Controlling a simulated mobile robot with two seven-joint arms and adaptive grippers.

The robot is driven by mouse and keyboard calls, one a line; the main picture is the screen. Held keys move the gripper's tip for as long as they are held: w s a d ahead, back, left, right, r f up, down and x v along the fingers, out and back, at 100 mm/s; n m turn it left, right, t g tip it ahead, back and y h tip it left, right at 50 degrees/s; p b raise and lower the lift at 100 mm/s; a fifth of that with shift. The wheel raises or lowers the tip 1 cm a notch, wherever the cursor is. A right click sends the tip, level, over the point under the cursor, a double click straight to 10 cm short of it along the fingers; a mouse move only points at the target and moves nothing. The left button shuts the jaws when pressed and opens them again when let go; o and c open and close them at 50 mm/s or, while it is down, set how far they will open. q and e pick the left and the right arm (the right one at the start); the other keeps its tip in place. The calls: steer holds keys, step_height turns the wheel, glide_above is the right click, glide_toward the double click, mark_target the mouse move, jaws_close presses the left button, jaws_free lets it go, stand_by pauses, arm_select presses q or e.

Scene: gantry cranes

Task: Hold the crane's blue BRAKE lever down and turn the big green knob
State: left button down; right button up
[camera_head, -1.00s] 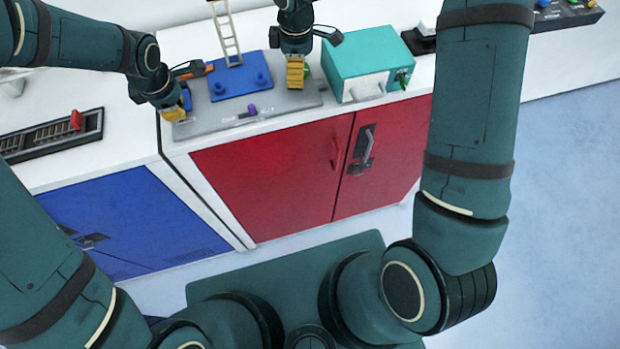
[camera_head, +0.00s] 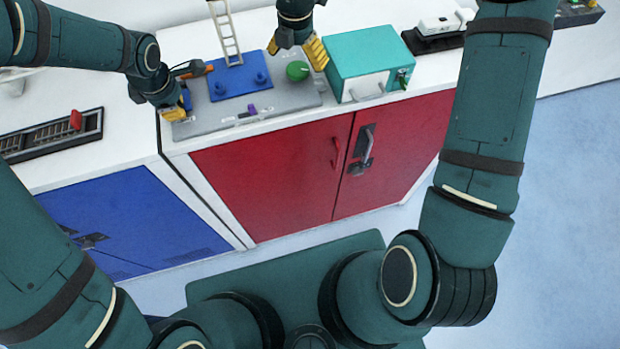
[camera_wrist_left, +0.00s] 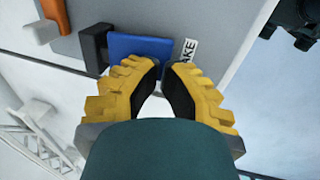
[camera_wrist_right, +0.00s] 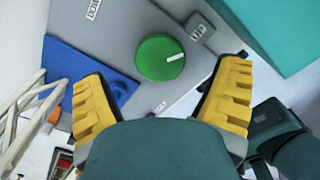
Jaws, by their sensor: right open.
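In the right wrist view the green knob (camera_wrist_right: 160,58) has a white mark pointing right. My right gripper (camera_head: 297,52) is open and empty above it, with the knob lying between the spread fingers (camera_wrist_right: 168,75) in the wrist view, apart from them. The blue BRAKE lever (camera_wrist_left: 140,47) lies right at the fingertips of my left gripper (camera_wrist_left: 160,68), which are close together and seem to touch it. The left gripper also shows at the panel's left end (camera_head: 173,112). Whether the lever is fully down is unclear.
A blue base (camera_head: 238,82) with a white lattice mast (camera_head: 226,32) stands on the grey panel (camera_head: 290,97). A purple knob (camera_head: 252,109) is at its front and an orange handle (camera_head: 210,68) behind left. A teal box (camera_head: 370,62) stands close on the right.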

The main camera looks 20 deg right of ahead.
mark_target(297, 69)
step_height(297, 69, up, 9)
steer(key=s+a+f+m+g+y, duration=0.1)
steer(key=s+f+m, duration=0.1)
steer(key=s, duration=0.1)
steer(key=s+a+f+m+g+y, duration=0.1)
steer(key=s+a+f+m, duration=0.1)
steer(key=s+f, duration=0.1)
steer(key=s+a+f+m+y, duration=0.1)
steer(key=s+f+m+y, duration=0.1)
steer(key=s+m, duration=0.1)
steer(key=shift+a+f+g, duration=0.2)
steer(key=shift+a+g, duration=0.1)
steer(key=shift+g, duration=0.1)
steer(key=s+a+f+m+y, duration=0.25)
steer(key=s+f+m, duration=0.35)
steer(key=m, duration=0.5)
steer(key=s+d+f+m+t+h, duration=0.1)
steer(key=s+d+f+m+t, duration=0.1)
steer(key=f+m, duration=0.3)
steer(key=s+d+f+m+t+h, duration=0.1)
steer(key=s+d+f+m+t, duration=0.1)
steer(key=f+m, duration=0.4)
steer(key=shift+s+f+t, duration=0.5)
steer(key=shift+s+f, duration=0.3)
steer(key=shift+f, duration=2)
steer(key=shift+h, duration=0.25)
